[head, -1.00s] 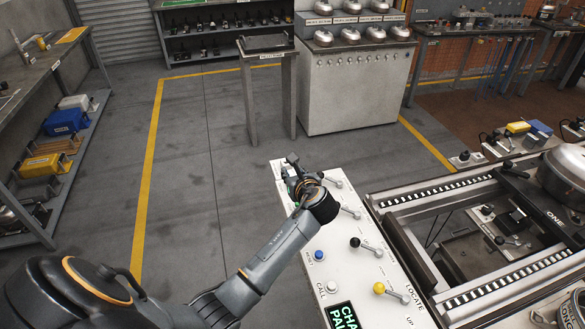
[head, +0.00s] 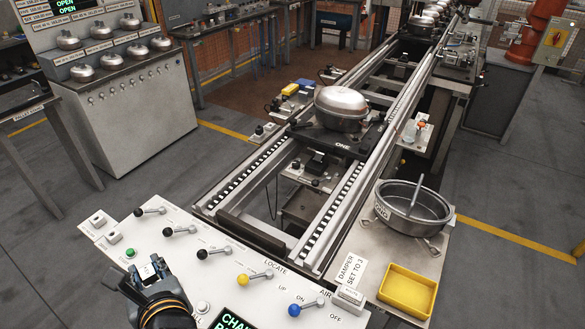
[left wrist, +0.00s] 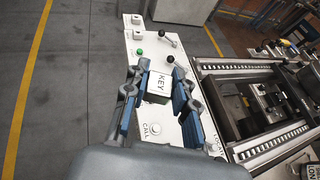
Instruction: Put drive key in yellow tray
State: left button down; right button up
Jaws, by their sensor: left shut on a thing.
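My left gripper (head: 152,276) is shut on the drive key (left wrist: 161,86), a small white block marked KEY, seen between the blue-padded fingers in the left wrist view. In the head view the key (head: 148,269) is small and partly hidden by the fingers. The gripper is over the left part of the white control panel, near the green button (head: 130,253). The yellow tray (head: 408,290) is at the lower right of the head view, on a metal ledge right of the panel. It looks empty. My right gripper is not in view.
Black, yellow and blue lever knobs stand up from the panel (head: 186,228) between the gripper and the tray. A DAMPER sign (head: 350,272) stands just left of the tray. A grey round pan (head: 413,207) sits behind it. The roller conveyor (head: 345,190) runs away behind the panel.

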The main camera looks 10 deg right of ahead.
aim_at(406, 294)
jog(key=k+l+z, duration=0.45)
jog(key=k+l, duration=0.15)
jog(key=k, duration=0.15)
jog(key=z, duration=1.35)
